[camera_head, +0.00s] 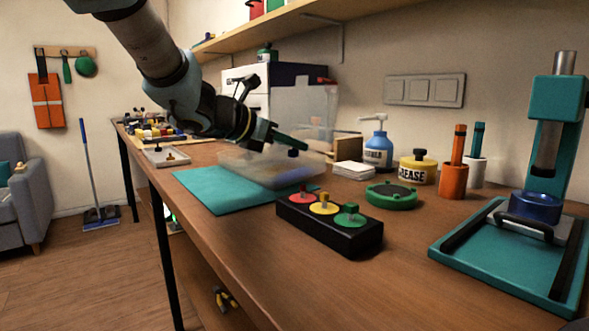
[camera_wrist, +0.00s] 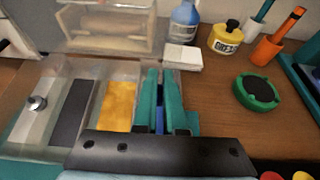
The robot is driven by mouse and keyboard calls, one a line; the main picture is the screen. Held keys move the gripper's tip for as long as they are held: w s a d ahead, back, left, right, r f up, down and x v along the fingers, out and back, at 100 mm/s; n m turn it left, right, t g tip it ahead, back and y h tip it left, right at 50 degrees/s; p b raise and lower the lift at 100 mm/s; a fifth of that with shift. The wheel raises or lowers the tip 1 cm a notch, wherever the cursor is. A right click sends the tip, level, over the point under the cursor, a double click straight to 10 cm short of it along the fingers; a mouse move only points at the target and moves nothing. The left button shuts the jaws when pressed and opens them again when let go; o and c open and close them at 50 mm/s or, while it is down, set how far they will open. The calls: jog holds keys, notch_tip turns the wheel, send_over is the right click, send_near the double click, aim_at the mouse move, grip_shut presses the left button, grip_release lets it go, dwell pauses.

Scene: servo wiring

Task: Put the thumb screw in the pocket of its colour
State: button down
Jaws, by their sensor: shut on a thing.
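My gripper (camera_head: 288,141) reaches over the clear compartment box (camera_head: 233,165) from the upper left. Its teal fingers are shut on a small blue thumb screw (camera_head: 293,153), which hangs at the fingertips above the box's right part. In the wrist view the fingers (camera_wrist: 160,78) are close together, with a strip of blue between them; I cannot tell whether this is screw or pocket floor. The box (camera_wrist: 63,70) shows a yellow pocket (camera_wrist: 118,106), a dark grey pocket (camera_wrist: 72,112) and a pale part with a silver knob (camera_wrist: 37,102). My gripper covers the pocket beneath it.
A black block (camera_head: 335,235) with red, yellow and green knobs stands in front. A teal mat (camera_head: 215,190) lies under the box's near side. A green round dish (camera_head: 393,195), white stack (camera_head: 353,170), blue bottle (camera_head: 377,152) and grease pot (camera_head: 417,168) stand to the right.

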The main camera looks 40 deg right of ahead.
aim_at(293, 161)
notch_tip(293, 161, down, 4)
jog(key=shift+f+b, duration=0.1)
jog(key=shift+b, duration=0.35)
jog(key=c, duration=1.3)
grip_release()
jog(key=shift+o, duration=0.2)
jog(key=shift+a+r, duration=0.15)
jog(key=shift+r, duration=0.05)
jog(key=p+v, duration=0.1)
jog(key=v, duration=1)
jog(key=shift+a+r, duration=0.1)
jog(key=shift+a, duration=0.25)
